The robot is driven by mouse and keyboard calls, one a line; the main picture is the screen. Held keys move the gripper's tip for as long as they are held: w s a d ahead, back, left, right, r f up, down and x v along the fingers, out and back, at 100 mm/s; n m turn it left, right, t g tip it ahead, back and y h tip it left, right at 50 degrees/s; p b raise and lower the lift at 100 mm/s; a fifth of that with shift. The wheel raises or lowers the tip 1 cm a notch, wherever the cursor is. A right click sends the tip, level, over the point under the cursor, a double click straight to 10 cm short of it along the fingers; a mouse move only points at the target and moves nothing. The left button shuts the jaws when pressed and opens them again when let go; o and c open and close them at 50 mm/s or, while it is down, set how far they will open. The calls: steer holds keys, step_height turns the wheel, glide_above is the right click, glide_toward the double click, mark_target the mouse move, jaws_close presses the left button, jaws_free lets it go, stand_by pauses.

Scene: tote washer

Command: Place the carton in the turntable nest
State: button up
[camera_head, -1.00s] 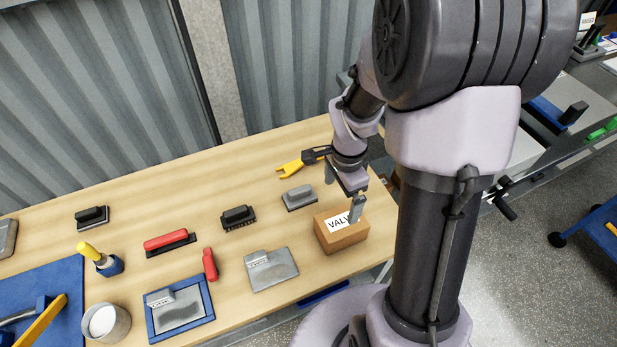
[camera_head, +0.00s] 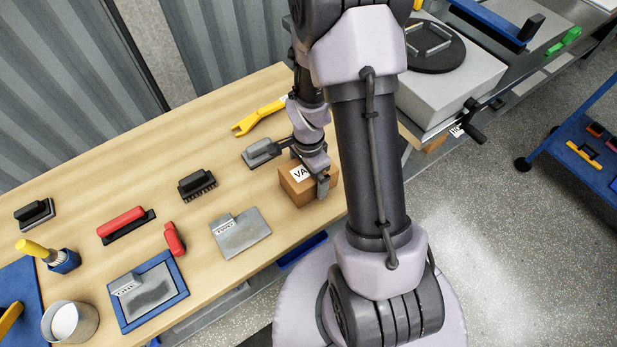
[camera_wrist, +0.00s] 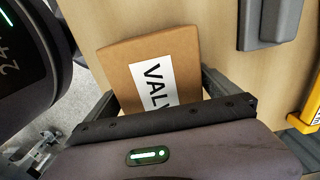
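The carton (camera_head: 296,192) is a brown box with a white label starting "VAL". It sits at the front right of the wooden bench, and it also shows in the wrist view (camera_wrist: 121,62). My gripper (camera_head: 318,180) is down at the carton, with one finger visible against its right side. In the wrist view my gripper's fingers (camera_wrist: 160,85) lie along both sides of the carton; whether they press on it cannot be told. The turntable (camera_head: 432,62) is a black disc on a grey housing to the right, with raised metallic bars of the nest (camera_head: 428,38) on it.
A metal plate (camera_head: 240,235) lies in front. My column stands between the carton and turntable. A crank handle (camera_head: 472,122) sticks out of the housing's front.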

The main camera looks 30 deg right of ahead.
steer(key=c, duration=1.8)
steer(key=shift+r, duration=0.15)
